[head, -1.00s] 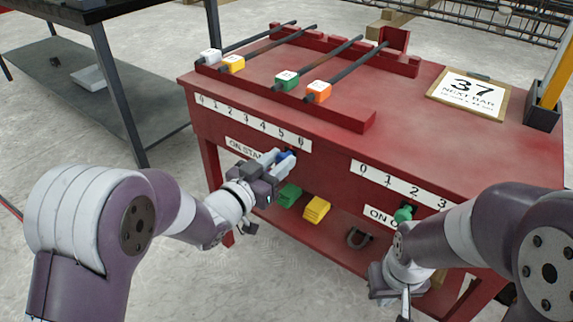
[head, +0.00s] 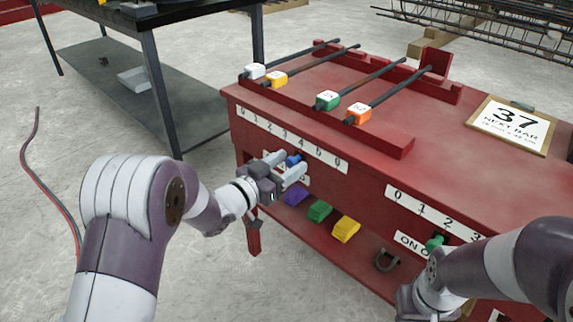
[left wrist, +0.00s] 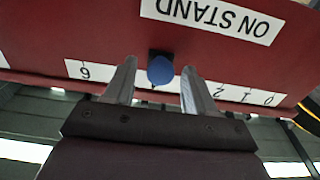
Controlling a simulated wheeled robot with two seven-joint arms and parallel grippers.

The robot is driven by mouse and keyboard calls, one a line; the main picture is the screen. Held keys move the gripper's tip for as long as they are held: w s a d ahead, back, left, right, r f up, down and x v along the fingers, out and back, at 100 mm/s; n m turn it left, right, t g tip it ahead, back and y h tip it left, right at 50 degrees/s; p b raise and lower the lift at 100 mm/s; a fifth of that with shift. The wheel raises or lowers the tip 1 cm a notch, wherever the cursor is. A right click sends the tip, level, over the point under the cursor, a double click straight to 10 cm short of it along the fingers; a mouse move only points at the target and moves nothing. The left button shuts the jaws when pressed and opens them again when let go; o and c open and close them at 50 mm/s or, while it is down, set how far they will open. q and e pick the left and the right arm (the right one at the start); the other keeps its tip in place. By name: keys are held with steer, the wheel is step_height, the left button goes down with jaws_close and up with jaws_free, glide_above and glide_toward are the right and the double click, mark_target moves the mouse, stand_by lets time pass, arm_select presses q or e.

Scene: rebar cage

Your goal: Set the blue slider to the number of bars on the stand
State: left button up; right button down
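The blue slider (head: 293,160) sits on the table's front, under the 0-to-6 scale (head: 291,138) and near its 4 mark; the exact mark is hard to read. My left gripper (head: 288,166) has one finger on each side of it. In the left wrist view the blue knob (left wrist: 160,69) stands between the spread fingers (left wrist: 160,88), with gaps on both sides. Several bars lie on the red stand (head: 385,137), with white (head: 255,71), yellow (head: 276,80), green (head: 328,100) and orange (head: 358,113) tags. My right gripper (head: 428,302) is low at right, its fingers unclear.
A green slider (head: 434,242) sits under a second scale (head: 432,213) at right, near my right arm. Purple (head: 297,195), green (head: 320,210) and yellow (head: 346,229) blocks lie on the lower shelf. A "37 NEXT BAR" sign (head: 512,124) lies on the tabletop. A dark table stands back left.

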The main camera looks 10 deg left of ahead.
arm_select(q)
steer(key=shift+s+a+r, duration=0.1)
steer(key=shift+s+a, duration=0.15)
steer(key=shift+s, duration=0.05)
steer(key=p+v, duration=0.4)
steer(key=v, duration=0.8)
steer(key=shift+d, duration=0.1)
